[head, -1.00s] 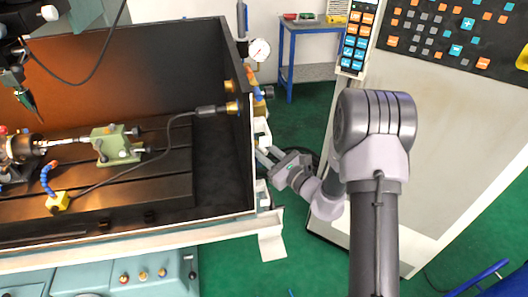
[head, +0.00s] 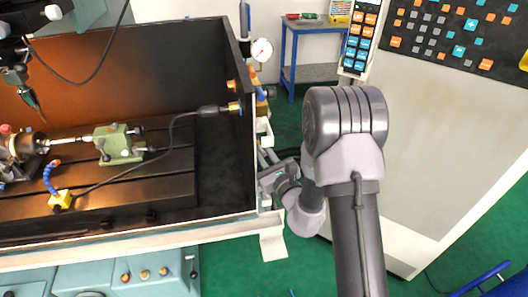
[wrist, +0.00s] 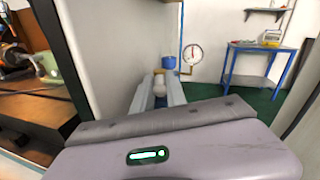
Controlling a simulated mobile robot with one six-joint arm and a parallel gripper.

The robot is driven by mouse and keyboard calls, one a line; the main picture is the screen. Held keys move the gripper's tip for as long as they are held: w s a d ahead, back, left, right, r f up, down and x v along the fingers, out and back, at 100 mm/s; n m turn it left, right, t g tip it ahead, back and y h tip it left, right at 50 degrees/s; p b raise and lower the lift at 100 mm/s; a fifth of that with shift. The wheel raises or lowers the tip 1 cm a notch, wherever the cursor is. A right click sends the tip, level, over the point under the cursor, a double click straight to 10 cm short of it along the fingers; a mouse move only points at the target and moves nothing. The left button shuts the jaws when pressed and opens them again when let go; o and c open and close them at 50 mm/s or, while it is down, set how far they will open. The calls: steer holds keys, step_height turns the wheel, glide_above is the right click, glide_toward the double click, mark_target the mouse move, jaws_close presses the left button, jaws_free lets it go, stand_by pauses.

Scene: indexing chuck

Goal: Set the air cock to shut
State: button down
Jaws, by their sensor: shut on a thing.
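The exact angle of the handle is mostly hidden between the fingers. In the head view my gripper (head: 264,160) is beside the outer right wall of the machine tray, below the blue and brass fittings (head: 261,94).
A round pressure gauge (head: 262,50) sits on the pipe behind the cock. The machine tray's wall (head: 247,150) stands close on the left of my gripper. A blue table (head: 312,45) is at the back. A large pale cabinet (head: 420,150) stands on the right.

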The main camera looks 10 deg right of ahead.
steer(key=c, duration=1.6)
jaws_free()
steer(key=s+d+n+g+y+p, duration=0.1)
steer(key=s+d+y, duration=0.1)
steer(key=s+d, duration=0.4)
steer(key=s+d+n+g+y+p, duration=0.1)
steer(key=s+d+n+y, duration=0.15)
steer(key=s, duration=0.55)
steer(key=s+a+r+n+g+y, duration=0.1)
steer(key=s+a+r+n+g, duration=0.2)
steer(key=s+a+n+g, duration=0.1)
steer(key=s+a+r+n+g+y, duration=0.1)
steer(key=s+a+r+n+g, duration=0.2)
steer(key=s+a+n+g, duration=0.2)
steer(key=s+a+r+n+g+y, duration=0.1)
steer(key=s+a+r+n+g, duration=0.3)
steer(key=a, duration=0.3)
steer(key=shift+s+a+n, duration=0.3)
steer(key=shift+a+n, duration=0.1)
steer(key=shift+n, duration=0.45)
